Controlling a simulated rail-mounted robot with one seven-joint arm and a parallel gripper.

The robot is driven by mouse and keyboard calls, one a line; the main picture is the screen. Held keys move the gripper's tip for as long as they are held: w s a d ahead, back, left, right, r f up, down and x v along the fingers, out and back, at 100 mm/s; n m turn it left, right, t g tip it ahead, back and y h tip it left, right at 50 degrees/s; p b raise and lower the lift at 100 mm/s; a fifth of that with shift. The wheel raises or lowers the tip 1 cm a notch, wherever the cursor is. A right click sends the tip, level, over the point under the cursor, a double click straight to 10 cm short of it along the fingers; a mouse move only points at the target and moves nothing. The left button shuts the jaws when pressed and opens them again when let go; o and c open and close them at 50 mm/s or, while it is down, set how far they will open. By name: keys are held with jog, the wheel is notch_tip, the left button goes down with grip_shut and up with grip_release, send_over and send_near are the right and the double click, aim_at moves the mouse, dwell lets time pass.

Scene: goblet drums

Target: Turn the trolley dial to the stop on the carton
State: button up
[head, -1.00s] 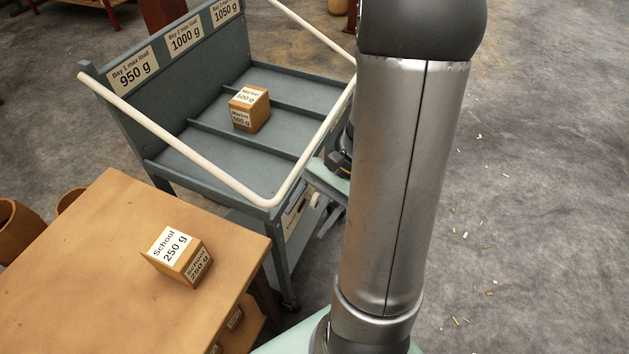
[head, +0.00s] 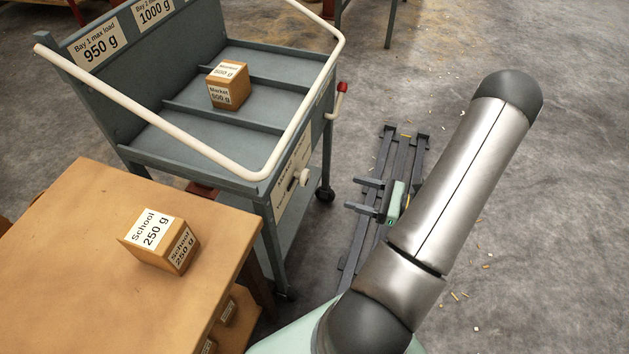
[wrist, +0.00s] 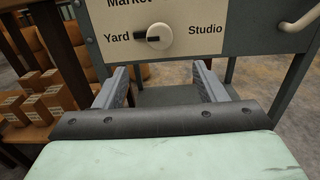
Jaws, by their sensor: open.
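The trolley dial (wrist: 159,38) is a round pale knob on the trolley's cream end panel. A dark bar extends from its left side toward "Yard". "Studio" is at right; "Market" is above, cut off by the frame top. The dial also shows small in the head view (head: 304,177). A carton marked "School 250 g" (head: 160,241) sits on the wooden table. A carton marked "Market 500 g" (head: 228,86) sits in the trolley's middle bay. My gripper (wrist: 161,68) is open and empty, its fingers pointing at the panel below the dial, apart from it. It also shows in the head view (head: 350,194).
The grey trolley (head: 200,130) has a white handrail (head: 150,118) and a red-tipped lever (head: 341,92) on its right side. The wooden table (head: 80,260) stands close at its near left. Small cartons (wrist: 45,95) sit on a shelf at left.

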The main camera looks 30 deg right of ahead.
aim_at(308, 179)
jog(key=x, duration=1.2)
jog(key=shift+a+b, duration=0.2)
jog(key=shift+b, duration=0.15)
jog(key=c, duration=1)
